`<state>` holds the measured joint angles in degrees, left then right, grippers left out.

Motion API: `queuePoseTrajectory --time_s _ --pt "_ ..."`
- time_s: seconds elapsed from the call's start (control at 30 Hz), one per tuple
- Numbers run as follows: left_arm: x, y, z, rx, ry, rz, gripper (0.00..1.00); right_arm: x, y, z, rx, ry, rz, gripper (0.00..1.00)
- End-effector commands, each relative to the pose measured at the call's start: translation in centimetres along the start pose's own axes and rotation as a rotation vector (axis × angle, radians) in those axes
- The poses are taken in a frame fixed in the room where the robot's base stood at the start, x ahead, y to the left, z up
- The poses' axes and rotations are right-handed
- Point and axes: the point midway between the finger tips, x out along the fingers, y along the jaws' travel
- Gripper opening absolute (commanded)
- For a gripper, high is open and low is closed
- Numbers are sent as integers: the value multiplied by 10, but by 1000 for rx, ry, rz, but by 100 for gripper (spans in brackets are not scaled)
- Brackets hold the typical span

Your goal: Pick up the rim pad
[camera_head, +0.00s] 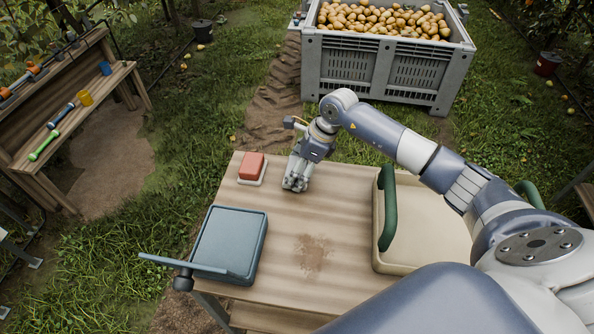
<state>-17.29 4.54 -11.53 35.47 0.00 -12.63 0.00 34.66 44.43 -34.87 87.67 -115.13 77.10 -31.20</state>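A dark green curved pad (388,207) runs along the left rim of a cream tray (380,262) at the right of the table. A second green piece (530,193) shows at the tray's far right side, partly behind my arm. I cannot tell for certain which piece is the rim pad. My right gripper (295,187) points down over the back of the table, left of the tray and apart from the green pad. Its fingers look close together, with nothing visible between them. My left gripper is not in view.
A red block on a white base (251,180) sits left of my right gripper. A blue-grey case (233,236) with a bar across its front (185,264) lies at the table's left. The table's middle (310,252) is bare but stained. A pear-filled grey crate (382,72) stands beyond.

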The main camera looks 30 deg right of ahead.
Motion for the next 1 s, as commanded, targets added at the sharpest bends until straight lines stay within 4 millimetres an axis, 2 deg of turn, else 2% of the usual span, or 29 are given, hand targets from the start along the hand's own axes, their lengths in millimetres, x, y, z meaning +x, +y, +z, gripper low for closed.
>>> queuePoseTrajectory --time_s 0.2,0.7,0.83,1.0 --pt "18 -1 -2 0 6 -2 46 -28 -2 12 -3 -3 -7 50" --pt "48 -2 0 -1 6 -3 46 -60 90 -53 -2 7 -1 50" --pt "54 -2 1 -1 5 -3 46 -68 108 -64 -2 6 0 50" --pt "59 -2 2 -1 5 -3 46 -75 120 -71 0 3 -2 50"
